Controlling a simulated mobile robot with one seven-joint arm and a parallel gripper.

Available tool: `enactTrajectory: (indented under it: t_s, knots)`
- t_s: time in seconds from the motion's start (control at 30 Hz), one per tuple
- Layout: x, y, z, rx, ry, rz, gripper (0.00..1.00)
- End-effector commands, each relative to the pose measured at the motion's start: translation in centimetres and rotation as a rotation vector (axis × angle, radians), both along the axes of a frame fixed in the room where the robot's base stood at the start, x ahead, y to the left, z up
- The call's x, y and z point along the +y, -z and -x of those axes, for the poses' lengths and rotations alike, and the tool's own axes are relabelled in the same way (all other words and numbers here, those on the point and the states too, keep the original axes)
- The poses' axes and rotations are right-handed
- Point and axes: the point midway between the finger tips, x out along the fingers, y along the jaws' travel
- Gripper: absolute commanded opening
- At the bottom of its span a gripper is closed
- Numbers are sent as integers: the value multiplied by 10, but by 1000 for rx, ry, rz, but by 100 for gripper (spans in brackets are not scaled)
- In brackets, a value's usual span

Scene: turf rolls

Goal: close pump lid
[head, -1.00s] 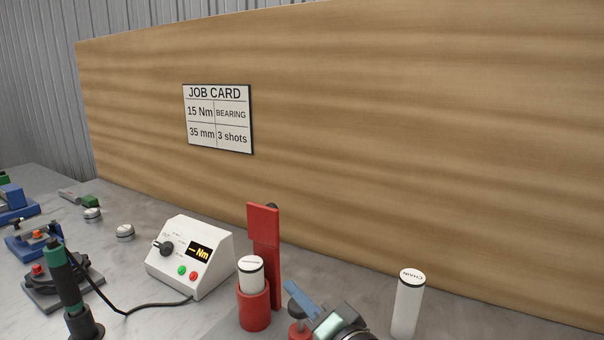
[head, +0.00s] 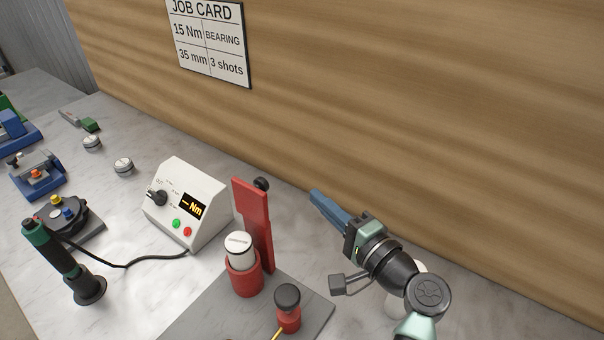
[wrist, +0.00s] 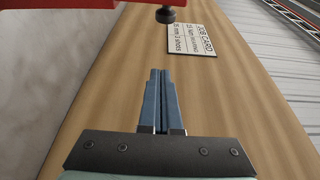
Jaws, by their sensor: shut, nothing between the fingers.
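The pump's lid is a red flat bar (head: 257,225) standing upright, with a black knob (head: 261,184) on its far side near the top. In front of it, a white cartridge (head: 239,248) with a labelled cap stands in the red cylinder (head: 245,275). My gripper (head: 315,194) is to the right of the lid, apart from it, its blue fingers shut and empty and pointing up-left. In the wrist view my gripper's fingers (wrist: 159,74) lie together; part of the red lid (wrist: 60,4) and the black knob (wrist: 165,14) show beyond them at the top.
A black-topped red pump knob (head: 288,305) stands on the grey base plate (head: 215,310). The white Nm controller (head: 188,205) and a green-handled tool (head: 55,255) are left. The wooden wall (head: 400,110) with the job card (head: 208,40) rises behind. My arm mostly hides a white cylinder (head: 394,305).

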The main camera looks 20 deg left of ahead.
Motion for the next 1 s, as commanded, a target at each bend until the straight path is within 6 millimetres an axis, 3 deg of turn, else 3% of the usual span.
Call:
enactTrajectory:
  t_s: [0.5, 0.6, 1.0]
  knots:
    - [75, 4, -60, -3, -4, 3, 0]
    - [78, -3, -50, 2, 0, 2, 0]
    - [88, -1, -23, -1, -1, 3, 0]
